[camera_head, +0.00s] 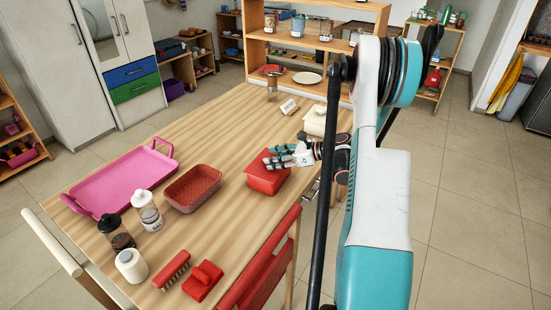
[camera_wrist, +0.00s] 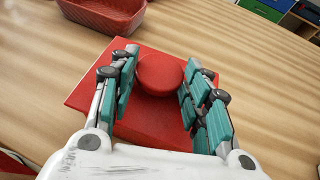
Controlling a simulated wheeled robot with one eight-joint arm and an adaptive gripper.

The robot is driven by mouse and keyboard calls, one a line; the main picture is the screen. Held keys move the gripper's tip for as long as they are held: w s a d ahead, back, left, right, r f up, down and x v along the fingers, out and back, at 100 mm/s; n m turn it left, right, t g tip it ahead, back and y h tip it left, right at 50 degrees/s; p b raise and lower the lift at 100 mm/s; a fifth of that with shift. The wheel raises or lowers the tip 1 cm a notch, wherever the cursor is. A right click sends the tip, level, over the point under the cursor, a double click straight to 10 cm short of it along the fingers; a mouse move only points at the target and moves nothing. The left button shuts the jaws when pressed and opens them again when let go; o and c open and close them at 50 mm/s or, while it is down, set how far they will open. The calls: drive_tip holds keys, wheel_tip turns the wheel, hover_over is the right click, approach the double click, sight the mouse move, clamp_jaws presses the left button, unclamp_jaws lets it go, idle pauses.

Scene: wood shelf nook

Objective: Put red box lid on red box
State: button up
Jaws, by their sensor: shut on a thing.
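The red box (camera_head: 266,182) stands on the wooden table, towards its right edge. My gripper (camera_head: 290,156) is over it, coming from the right. In the wrist view my gripper (camera_wrist: 160,85) is shut with its fingers on either side of the round red knob of the red box lid (camera_wrist: 160,72). The lid's flat red plate lies below the knob, over the box. The lid and box are the same red, and I cannot tell whether the lid rests fully on the box or sits slightly above it. My fingers hide part of the lid.
A red woven basket (camera_head: 193,188) stands left of the box; a pink tray (camera_head: 120,182) is farther left. Jars (camera_head: 147,210), a red brush (camera_head: 172,270) and a red block-like item (camera_head: 203,280) are at the near end. A cream container (camera_head: 315,122) stands behind my gripper. A red chair (camera_head: 262,268) is close to the table's edge.

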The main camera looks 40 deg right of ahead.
drive_tip(key=o, duration=1.1)
drive_tip(key=shift+o, duration=0.2)
drive_tip(key=v, duration=1.2)
